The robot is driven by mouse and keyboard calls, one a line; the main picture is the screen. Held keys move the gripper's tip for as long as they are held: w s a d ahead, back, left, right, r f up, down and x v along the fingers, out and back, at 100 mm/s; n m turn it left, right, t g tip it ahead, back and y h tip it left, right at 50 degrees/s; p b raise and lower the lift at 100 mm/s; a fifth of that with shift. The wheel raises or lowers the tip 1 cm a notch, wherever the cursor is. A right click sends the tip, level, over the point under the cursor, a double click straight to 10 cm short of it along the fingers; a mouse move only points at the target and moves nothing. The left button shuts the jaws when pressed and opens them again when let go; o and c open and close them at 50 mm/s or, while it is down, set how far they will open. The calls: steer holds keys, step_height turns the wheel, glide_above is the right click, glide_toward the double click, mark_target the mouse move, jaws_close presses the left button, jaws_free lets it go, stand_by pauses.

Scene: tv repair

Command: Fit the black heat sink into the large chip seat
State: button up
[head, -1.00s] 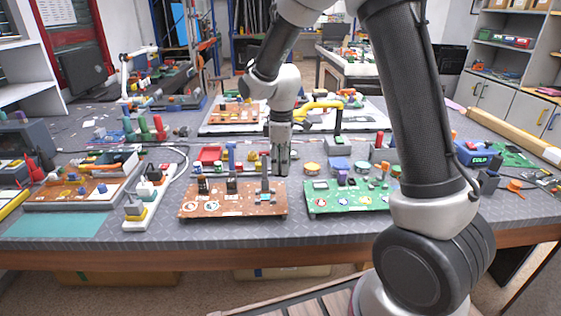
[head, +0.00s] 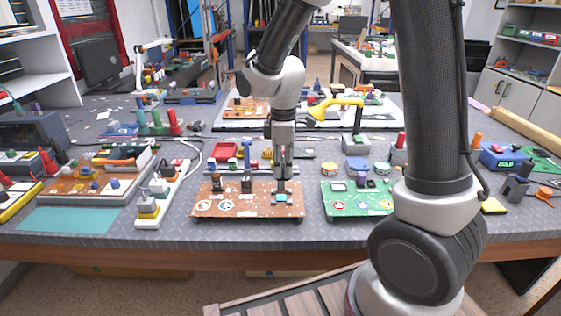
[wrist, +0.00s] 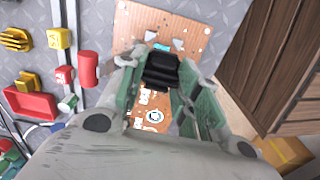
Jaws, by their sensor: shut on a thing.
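The black heat sink (wrist: 161,70) is between the fingers of my gripper (wrist: 158,88) in the wrist view, and the fingers are shut on it. The brown circuit board (head: 236,208) lies on the bench in the head view and also shows in the wrist view (wrist: 185,30). A teal-centred square seat (head: 281,199) is at the board's right end. A strip of teal shows past the heat sink in the wrist view (wrist: 161,46). My gripper (head: 281,176) points down over this seat. I cannot tell whether the heat sink touches it.
Two dark upright parts (head: 246,185) stand on the board left of my gripper. A green board (head: 350,206) lies to the right. A red tray (head: 225,151) and a yellow block (wrist: 58,38) are nearby. The bench front edge (head: 200,242) is close.

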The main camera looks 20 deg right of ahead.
steer(key=shift+a, duration=0.2)
stand_by(0.3)
steer(key=shift+f, duration=2.85)
steer(key=shift+f, duration=0.9)
steer(key=o, duration=1.1)
steer(key=shift+c, duration=0.2)
steer(key=shift+o, duration=0.2)
steer(key=shift+w, duration=0.1)
